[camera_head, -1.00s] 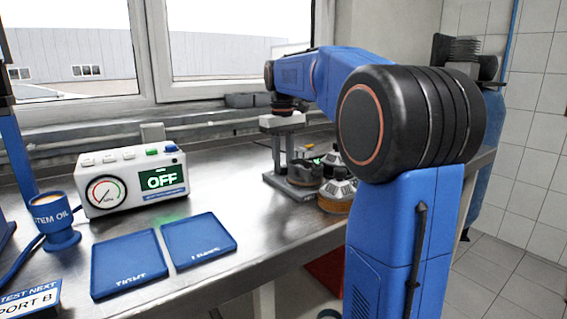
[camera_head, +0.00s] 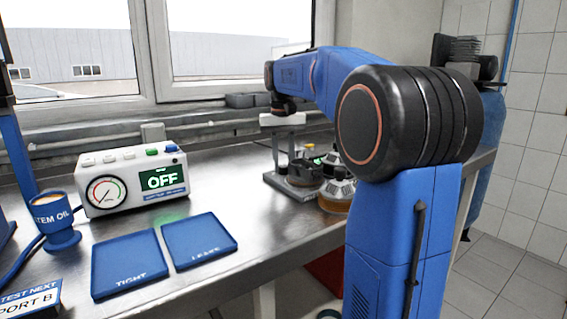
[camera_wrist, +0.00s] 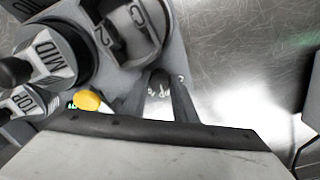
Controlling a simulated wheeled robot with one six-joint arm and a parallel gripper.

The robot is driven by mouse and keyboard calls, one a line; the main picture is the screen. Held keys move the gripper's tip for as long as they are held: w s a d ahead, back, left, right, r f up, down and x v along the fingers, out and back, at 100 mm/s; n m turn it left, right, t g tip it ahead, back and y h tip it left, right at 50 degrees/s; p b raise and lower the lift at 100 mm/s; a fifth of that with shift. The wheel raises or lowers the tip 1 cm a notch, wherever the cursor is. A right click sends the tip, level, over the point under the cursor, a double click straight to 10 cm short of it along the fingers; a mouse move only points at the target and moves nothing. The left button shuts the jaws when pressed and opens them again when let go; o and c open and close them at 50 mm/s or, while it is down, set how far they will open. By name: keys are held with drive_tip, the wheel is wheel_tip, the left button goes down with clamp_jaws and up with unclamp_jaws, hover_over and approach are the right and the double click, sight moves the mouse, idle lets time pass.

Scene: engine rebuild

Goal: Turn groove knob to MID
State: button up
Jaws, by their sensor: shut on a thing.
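My gripper (camera_wrist: 160,82) shows in the wrist view as two dark fingers reaching out from a pale body at the bottom. They are shut on a small dark piece with pale lettering, which looks like the groove knob; its pointer and setting cannot be read. In the head view my gripper (camera_head: 284,150) is down at the grey fixture (camera_head: 292,188) on the bench, with the knob too small to make out. A round piece marked MID (camera_wrist: 42,50) and one marked TOP (camera_wrist: 28,103) lie at the left of the wrist view.
A yellow button (camera_wrist: 87,100) and a dark part marked C and 2 (camera_wrist: 130,30) are close to the fingers. A white gauge box (camera_head: 130,180) reads OFF. Two blue trays (camera_head: 130,266) lie in front, beside a blue STEM OIL cup (camera_head: 60,238). The windows are behind.

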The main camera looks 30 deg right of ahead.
sight(283, 166)
drive_tip(key=o, duration=1)
drive_tip(key=shift+o, duration=0.2)
drive_tip(key=shift+r, duration=0.1)
wheel_tip(283, 166, up, 17)
drive_tip(key=shift+a+r, duration=0.15)
idle(0.3)
